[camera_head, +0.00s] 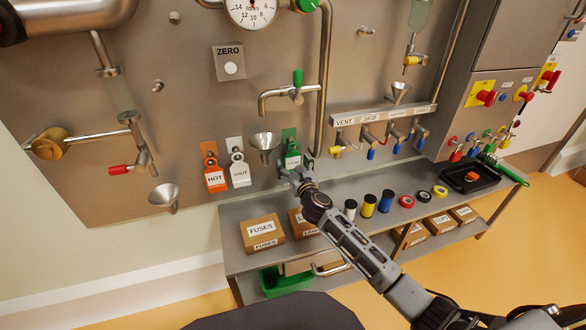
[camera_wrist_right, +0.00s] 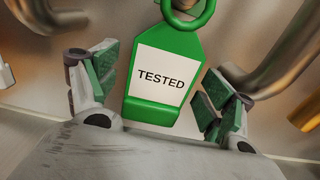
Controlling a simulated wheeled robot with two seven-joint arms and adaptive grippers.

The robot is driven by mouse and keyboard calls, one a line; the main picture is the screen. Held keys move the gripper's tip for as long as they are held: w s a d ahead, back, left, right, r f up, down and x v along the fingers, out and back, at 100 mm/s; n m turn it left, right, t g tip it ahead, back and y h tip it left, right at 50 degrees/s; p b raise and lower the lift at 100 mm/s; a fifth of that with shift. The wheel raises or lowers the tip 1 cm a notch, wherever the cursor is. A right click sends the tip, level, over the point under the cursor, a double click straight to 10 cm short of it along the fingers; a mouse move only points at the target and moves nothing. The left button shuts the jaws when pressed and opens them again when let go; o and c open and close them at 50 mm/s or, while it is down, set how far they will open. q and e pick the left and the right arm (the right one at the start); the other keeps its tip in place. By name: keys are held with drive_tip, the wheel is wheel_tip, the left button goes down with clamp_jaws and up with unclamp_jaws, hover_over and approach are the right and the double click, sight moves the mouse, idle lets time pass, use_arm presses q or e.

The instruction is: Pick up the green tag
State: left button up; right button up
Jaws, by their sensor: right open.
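The green tag (camera_head: 293,159) hangs on the steel panel, to the right of the orange HOT tag (camera_head: 214,172) and the white tag (camera_head: 239,172). In the right wrist view the green tag (camera_wrist_right: 166,77) carries a white label reading TESTED, with a green ring at its top. My right gripper (camera_head: 296,175) is at the lower end of the green tag. In the wrist view its open fingers (camera_wrist_right: 155,95) stand on either side of the tag, with gaps visible on both sides. My left gripper is not in view.
A funnel (camera_head: 264,142) sits just left of the green tag, and a vertical pipe (camera_head: 323,80) runs to its right. Below is a steel bench (camera_head: 340,190) with small cardboard boxes (camera_head: 263,229), coloured rolls and a black tray (camera_head: 470,178).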

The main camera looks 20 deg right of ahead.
drive_tip(key=shift+w, duration=0.15)
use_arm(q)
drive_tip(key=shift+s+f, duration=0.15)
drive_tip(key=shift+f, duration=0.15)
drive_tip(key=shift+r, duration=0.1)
use_arm(e)
drive_tip(key=c, duration=1)
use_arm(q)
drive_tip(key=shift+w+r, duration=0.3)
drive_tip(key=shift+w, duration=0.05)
use_arm(e)
drive_tip(key=shift+c, duration=0.4)
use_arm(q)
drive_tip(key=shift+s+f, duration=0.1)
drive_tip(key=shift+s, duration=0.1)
use_arm(e)
drive_tip(key=shift+r, duration=0.1)
